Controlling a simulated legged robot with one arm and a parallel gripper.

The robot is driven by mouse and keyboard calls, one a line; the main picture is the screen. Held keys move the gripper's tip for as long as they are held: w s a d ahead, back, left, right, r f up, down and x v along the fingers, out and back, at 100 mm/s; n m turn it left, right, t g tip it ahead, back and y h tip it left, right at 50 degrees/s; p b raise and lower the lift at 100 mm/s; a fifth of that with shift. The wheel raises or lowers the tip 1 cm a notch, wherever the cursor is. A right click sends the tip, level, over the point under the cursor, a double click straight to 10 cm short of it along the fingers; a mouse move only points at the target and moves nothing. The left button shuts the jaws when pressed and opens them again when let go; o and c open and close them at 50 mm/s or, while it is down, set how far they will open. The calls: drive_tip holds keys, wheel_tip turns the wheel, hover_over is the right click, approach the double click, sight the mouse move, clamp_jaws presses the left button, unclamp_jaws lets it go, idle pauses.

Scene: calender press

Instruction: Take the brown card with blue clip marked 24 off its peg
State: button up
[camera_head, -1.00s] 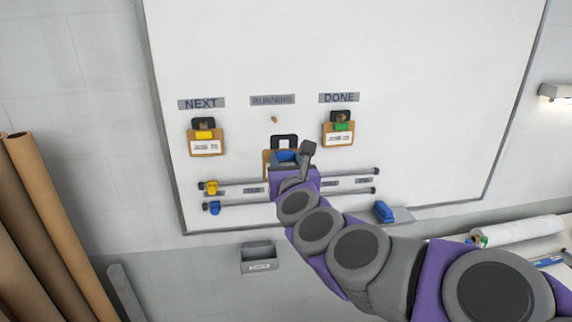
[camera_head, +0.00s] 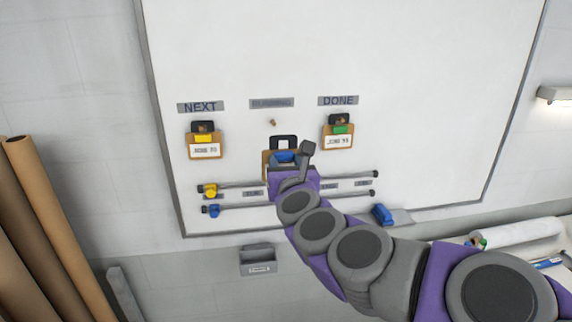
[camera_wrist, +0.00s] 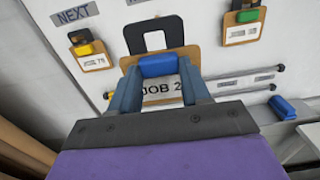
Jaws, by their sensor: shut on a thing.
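The brown card (camera_wrist: 130,62) has a blue clip (camera_wrist: 158,66) and a black hanging loop (camera_wrist: 153,35) on top. Its white label reads "JOB 2", with the rest covered by a finger. My gripper (camera_wrist: 160,78) is shut on the blue clip. In the head view the card (camera_head: 266,160) hangs below the RUNNING sign, partly hidden by my gripper (camera_head: 286,162). The loop (camera_head: 283,142) is below the bare peg (camera_head: 273,122), apart from it. The card is in front of the board.
A card with a yellow clip (camera_head: 204,147) hangs under NEXT and one with a green clip (camera_head: 339,139) under DONE. Two rails (camera_head: 330,183) with yellow and blue clips cross the board below. A blue eraser-like block (camera_head: 382,214) sits on a ledge. A small grey bin (camera_head: 258,262) is underneath.

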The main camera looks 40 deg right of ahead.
drive_tip(key=shift+s, duration=0.1)
drive_tip(key=shift+r+b+v, duration=0.15)
drive_tip(key=shift+b+v, duration=0.4)
drive_tip(key=shift+v, duration=0.55)
drive_tip(key=shift+r+b+v, duration=0.2)
drive_tip(key=shift+b+v, duration=0.35)
drive_tip(key=shift+v, duration=0.55)
drive_tip(key=shift+s+a, duration=0.1)
